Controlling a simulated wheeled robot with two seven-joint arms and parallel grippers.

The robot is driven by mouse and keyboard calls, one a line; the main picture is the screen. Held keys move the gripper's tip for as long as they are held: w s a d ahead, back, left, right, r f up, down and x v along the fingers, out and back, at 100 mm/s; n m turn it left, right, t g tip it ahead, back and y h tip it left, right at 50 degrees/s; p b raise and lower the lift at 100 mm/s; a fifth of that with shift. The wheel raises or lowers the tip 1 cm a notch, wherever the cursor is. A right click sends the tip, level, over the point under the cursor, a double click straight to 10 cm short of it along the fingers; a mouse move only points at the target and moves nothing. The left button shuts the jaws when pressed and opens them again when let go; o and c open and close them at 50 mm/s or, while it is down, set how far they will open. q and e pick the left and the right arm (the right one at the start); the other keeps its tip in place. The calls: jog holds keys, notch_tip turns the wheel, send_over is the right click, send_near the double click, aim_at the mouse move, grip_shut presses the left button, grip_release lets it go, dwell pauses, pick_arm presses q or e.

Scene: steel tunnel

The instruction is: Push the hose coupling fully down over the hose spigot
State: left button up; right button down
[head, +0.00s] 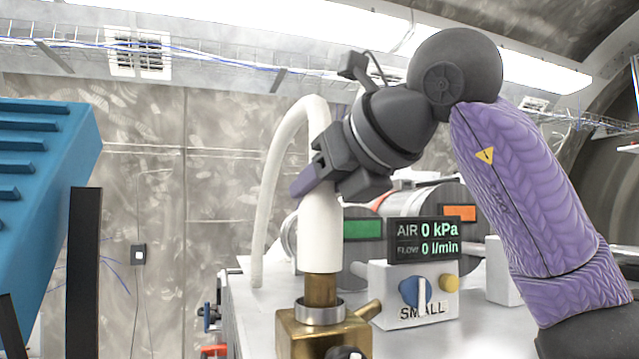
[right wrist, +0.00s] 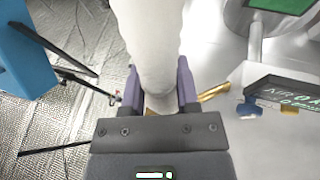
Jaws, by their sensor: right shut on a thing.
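The white hose coupling (head: 320,235) stands upright with its lower end at the brass hose spigot (head: 320,288). A length of bare spigot shows between the coupling's lower edge and the metal collar (head: 319,311) on the brass block (head: 300,340). How far the spigot reaches inside is hidden. My right gripper (head: 312,180) is shut on the coupling near its top. In the right wrist view, the purple fingers of this gripper (right wrist: 160,88) lie on both sides of the white coupling (right wrist: 152,45). My left gripper is not in view.
A white hose (head: 264,200) arches up from behind. A display reading AIR 0 kPa and FLOW 0 l/min (head: 424,240) stands right of the spigot, above a box with a blue knob (head: 410,290). A blue ribbed case (head: 40,180) is at left.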

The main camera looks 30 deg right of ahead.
jog(key=shift+n+y+p, duration=0.4)
dwell(0.8)
jog(key=shift+f+b, duration=0.65)
jog(key=shift+f, duration=0.2)
jog(key=shift+f, duration=0.1)
jog(key=shift+c, duration=1.4)
grip_release()
jog(key=shift+s+a, duration=0.1)
